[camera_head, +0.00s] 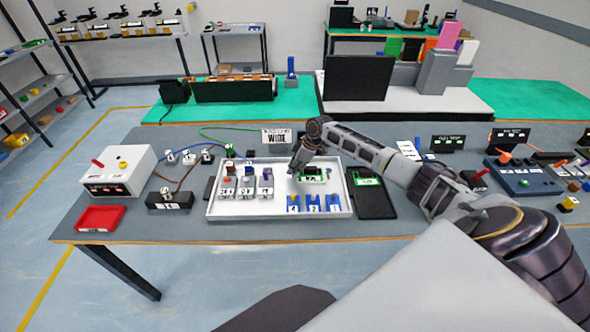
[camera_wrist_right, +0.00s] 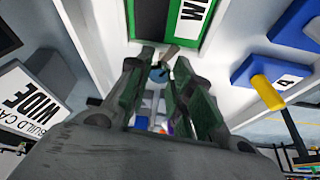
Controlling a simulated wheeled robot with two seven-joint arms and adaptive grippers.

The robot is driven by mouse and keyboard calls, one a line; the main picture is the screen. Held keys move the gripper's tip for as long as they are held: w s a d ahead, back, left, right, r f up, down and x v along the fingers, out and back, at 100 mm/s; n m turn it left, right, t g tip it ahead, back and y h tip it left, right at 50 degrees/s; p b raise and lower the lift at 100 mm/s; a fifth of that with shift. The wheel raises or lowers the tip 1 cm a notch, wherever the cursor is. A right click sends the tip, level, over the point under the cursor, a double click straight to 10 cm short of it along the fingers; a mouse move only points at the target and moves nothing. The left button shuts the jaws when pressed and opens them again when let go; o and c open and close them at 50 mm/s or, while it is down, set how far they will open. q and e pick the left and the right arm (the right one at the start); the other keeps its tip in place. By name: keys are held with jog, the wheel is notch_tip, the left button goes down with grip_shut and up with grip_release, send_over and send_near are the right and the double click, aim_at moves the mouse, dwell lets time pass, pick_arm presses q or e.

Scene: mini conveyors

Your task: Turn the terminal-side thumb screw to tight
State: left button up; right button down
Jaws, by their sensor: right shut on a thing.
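My right gripper (camera_head: 293,172) points down into the white tray (camera_head: 230,211), just left of a small green-edged module with a dark display (camera_head: 313,174). My left gripper is not in view.
Several labelled blocks (camera_head: 245,193) stand left in the tray and blue pieces (camera_head: 313,203) at its front. A dark panel (camera_head: 372,201) lies to the right. A white box (camera_head: 119,172) and red tray (camera_head: 100,218) stand at left. A WIDE sign (camera_head: 276,137) stands behind.

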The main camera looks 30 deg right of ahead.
jog(key=n+b, duration=0.1)
jog(key=n, duration=0.2)
jog(key=shift+w+f+g+y+b, duration=0.1)
jog(key=shift+w+g+y+b, duration=0.05)
jog(key=shift+g+y+b, duration=0.2)
jog(key=shift+n+g+b, duration=0.25)
jog(key=shift+n+b, duration=0.05)
jog(key=shift+n, duration=0.5)
jog(key=shift+w+d+n+g+b, duration=0.1)
jog(key=shift+n+g+b, duration=0.2)
jog(key=shift+n+b, duration=0.2)
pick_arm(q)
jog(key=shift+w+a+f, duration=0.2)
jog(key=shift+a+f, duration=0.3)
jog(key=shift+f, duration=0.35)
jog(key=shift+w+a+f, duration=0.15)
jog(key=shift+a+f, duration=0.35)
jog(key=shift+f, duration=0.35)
pick_arm(e)
jog(key=c, duration=1.3)
grip_release()
jog(key=shift+o, duration=0.2)
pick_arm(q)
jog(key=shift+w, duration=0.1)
pick_arm(e)
jog(key=v, duration=1.2)
jog(key=shift+d, duration=0.15)
